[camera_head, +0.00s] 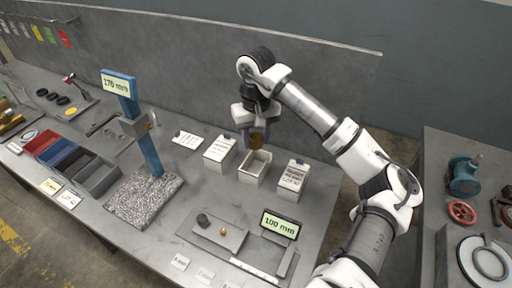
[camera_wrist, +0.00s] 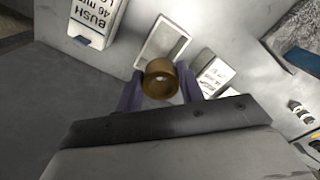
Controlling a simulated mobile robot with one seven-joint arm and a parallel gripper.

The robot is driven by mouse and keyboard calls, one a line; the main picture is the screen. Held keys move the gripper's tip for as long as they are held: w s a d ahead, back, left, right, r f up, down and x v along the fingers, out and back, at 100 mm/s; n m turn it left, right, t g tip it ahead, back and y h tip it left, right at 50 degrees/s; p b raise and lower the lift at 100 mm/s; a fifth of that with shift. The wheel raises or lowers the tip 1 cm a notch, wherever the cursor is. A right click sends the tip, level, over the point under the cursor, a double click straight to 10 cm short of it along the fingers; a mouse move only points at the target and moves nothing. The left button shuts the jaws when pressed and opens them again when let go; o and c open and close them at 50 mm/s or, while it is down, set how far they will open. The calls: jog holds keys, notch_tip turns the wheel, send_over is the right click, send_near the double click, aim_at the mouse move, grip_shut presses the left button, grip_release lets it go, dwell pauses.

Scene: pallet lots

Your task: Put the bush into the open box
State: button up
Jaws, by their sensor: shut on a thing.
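The bush (camera_head: 257,138) is a short brass-brown ring with a hole through it. My gripper (camera_head: 258,142) is shut on it and holds it in the air above the open box. In the wrist view the bush (camera_wrist: 160,79) sits between the two purple-grey fingers of my gripper (camera_wrist: 159,92). The open box (camera_head: 243,180) is small, white and rectangular, with its inside showing empty where visible. In the wrist view the open box (camera_wrist: 184,43) lies just beyond the bush, which overlaps its near end. The bush appears apart from the box.
Closed labelled white boxes stand left (camera_head: 217,156) and right (camera_head: 291,180) of the open box. A blue height gauge (camera_head: 150,150) stands on a granite block further left. A plate with small parts (camera_head: 220,233) and a "100 mm" display (camera_head: 280,224) are in front.

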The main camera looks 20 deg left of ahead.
aim_at(256, 137)
notch_tip(256, 137, down, 5)
jog(key=shift+f+p, duration=0.15)
jog(key=shift+p, duration=0.45)
jog(key=shift+f+b, duration=0.7)
jog(key=shift+b, duration=0.4)
jog(key=o, duration=1.1)
jog(key=shift+r, duration=0.15)
jog(key=shift+r+p, duration=0.45)
jog(key=shift+p, duration=0.35)
notch_tip(256, 137, up, 12)
jog(key=shift+r+b, duration=0.1)
jog(key=shift+b, duration=1)
